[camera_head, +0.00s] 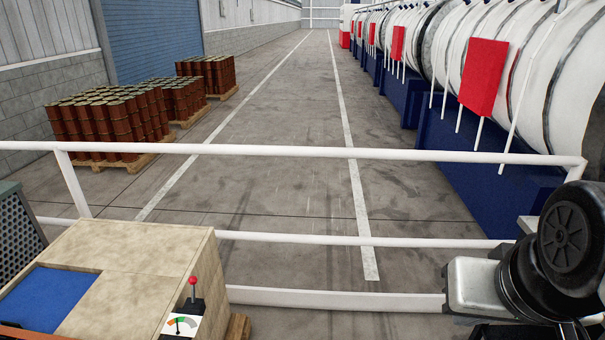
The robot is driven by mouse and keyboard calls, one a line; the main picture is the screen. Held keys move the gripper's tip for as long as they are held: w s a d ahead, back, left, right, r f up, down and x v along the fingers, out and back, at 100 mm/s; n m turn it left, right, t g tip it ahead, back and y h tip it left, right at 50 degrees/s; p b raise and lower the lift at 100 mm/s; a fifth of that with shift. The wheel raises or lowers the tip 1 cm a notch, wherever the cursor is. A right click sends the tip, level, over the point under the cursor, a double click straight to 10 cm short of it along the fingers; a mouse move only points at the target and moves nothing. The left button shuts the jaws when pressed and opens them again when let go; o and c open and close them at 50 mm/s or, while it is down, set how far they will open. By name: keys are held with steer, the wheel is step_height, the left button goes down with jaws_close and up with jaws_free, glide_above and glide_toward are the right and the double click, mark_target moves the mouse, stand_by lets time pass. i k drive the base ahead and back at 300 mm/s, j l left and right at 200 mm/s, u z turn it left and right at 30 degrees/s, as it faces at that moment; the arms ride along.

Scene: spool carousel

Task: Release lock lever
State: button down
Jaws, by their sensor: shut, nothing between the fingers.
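A small lever (193,289) with a red ball knob stands nearly upright on a black base at the lower left. I cannot tell for sure whether it is the lock lever. A white dial plate (181,324) with a coloured scale sits just in front of it, at the corner of a beige box (139,262). My gripper is not in view, so its place relative to the lever does not show. No spool carousel can be made out.
A white railing (330,153) crosses the view behind the beige box. A blue panel (45,297) is set in the box top. A black wheel-like part (567,235) and grey housing fill the lower right. Beyond the railing, brown drums (105,118) stand left of a clear aisle.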

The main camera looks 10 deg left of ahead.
mark_target(193, 281)
steer(key=i+j+u, duration=0.1)
steer(key=i+u, duration=0.5)
steer(key=u, duration=0.15)
steer(key=i+u, duration=0.4)
steer(key=i+l+u, duration=0.1)
steer(key=u, duration=0.3)
steer(key=i+l, duration=0.05)
